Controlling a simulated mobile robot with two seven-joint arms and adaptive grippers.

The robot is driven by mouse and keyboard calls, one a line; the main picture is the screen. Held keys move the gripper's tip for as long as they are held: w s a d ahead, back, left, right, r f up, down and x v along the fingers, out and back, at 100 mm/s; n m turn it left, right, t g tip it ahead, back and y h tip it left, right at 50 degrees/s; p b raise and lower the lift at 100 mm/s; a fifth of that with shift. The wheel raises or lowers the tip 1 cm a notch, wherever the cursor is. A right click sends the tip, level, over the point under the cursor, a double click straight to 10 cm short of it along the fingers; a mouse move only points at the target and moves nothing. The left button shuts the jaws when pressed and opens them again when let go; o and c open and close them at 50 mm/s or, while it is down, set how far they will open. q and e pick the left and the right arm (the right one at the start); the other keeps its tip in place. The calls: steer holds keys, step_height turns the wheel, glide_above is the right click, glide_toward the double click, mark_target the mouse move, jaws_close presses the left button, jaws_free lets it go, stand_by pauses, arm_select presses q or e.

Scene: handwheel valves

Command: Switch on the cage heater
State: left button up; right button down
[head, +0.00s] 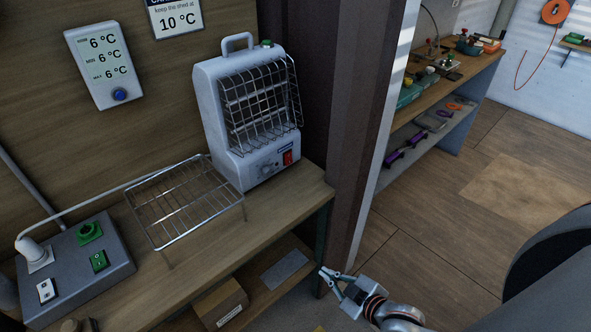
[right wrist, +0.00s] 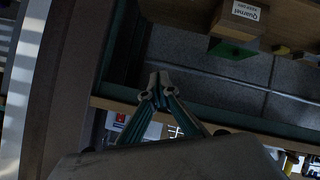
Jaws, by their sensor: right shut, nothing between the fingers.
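The cage heater (head: 247,105) is a white upright unit with a wire cage front and a top handle. It stands at the right end of the wooden bench. A red rocker switch (head: 287,157) and a round knob (head: 265,169) are low on its front. My right gripper (head: 330,282) is shut and empty, below and right of the heater, beside the bench's front right corner and apart from the switch. In the right wrist view its fingers (right wrist: 156,88) come together at the tips, with nothing between them. My left gripper is not in view.
A wire rack (head: 185,200) stands left of the heater. A grey box (head: 75,265) with green and white switches is farther left. A thermometer display (head: 103,62) reads 6 °C. A cardboard box (head: 220,303) is on the lower shelf. A dark post (head: 352,130) rises right of the bench.

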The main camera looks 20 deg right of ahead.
steer(key=w+d+r+n+t+y+b, duration=0.2)
steer(key=w+d+r+n+b, duration=0.25)
steer(key=w+r+n, duration=0.4)
steer(key=n+t+y+b, duration=0.1)
steer(key=n+t+b, duration=0.1)
steer(key=n, duration=0.4)
glide_toward(290, 164)
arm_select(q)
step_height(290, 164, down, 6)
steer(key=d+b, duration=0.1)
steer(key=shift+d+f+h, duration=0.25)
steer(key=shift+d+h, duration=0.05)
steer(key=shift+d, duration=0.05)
arm_select(e)
steer(key=x, duration=0.7)
steer(key=shift+r, duration=0.2)
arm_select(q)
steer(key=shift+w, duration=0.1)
arm_select(e)
steer(key=shift+w, duration=0.3)
steer(key=shift+f, duration=0.2)
